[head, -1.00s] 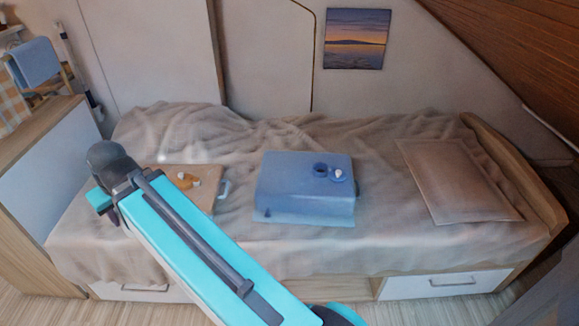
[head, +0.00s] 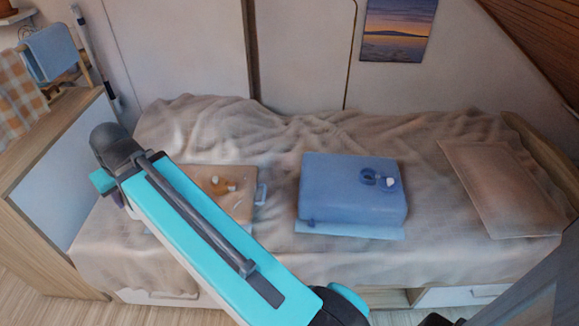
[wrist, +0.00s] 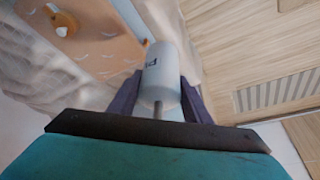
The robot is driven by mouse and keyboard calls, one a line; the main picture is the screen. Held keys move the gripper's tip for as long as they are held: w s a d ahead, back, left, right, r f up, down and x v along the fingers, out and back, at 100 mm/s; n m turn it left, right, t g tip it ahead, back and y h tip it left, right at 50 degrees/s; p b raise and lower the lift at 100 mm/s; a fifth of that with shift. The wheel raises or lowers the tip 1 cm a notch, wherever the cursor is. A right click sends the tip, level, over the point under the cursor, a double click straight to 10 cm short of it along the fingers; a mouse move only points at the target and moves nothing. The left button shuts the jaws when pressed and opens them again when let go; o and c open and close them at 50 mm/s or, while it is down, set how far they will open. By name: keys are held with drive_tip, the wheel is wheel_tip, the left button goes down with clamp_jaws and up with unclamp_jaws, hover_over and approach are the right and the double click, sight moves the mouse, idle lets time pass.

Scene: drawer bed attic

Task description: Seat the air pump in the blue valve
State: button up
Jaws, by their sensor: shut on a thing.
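The blue valve (head: 369,177) is a dark blue ring on top of a blue box-shaped inflatable (head: 345,190) on the bed, with a white cap beside it. In the wrist view, my gripper (wrist: 158,95) is shut on the air pump (wrist: 160,75), a pale grey cylinder with dark lettering and a thin rod. The head view shows my arm at the left, well apart from the blue valve; the fingers and pump are hidden there. A tan inflatable (head: 222,178) with an orange valve (head: 218,185) lies between; it also shows in the wrist view (wrist: 95,35).
A rumpled beige blanket (head: 270,140) covers the bed. A brown pillow (head: 500,185) lies at the right. A wooden cabinet (head: 50,160) stands at the left and drawers (head: 455,295) run below the bed. Wooden floor (wrist: 250,50) shows in the wrist view.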

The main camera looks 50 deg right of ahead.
drive_tip(key=shift+w+d, duration=0.15)
drive_tip(key=shift+w, duration=0.15)
drive_tip(key=shift+d, duration=0.1)
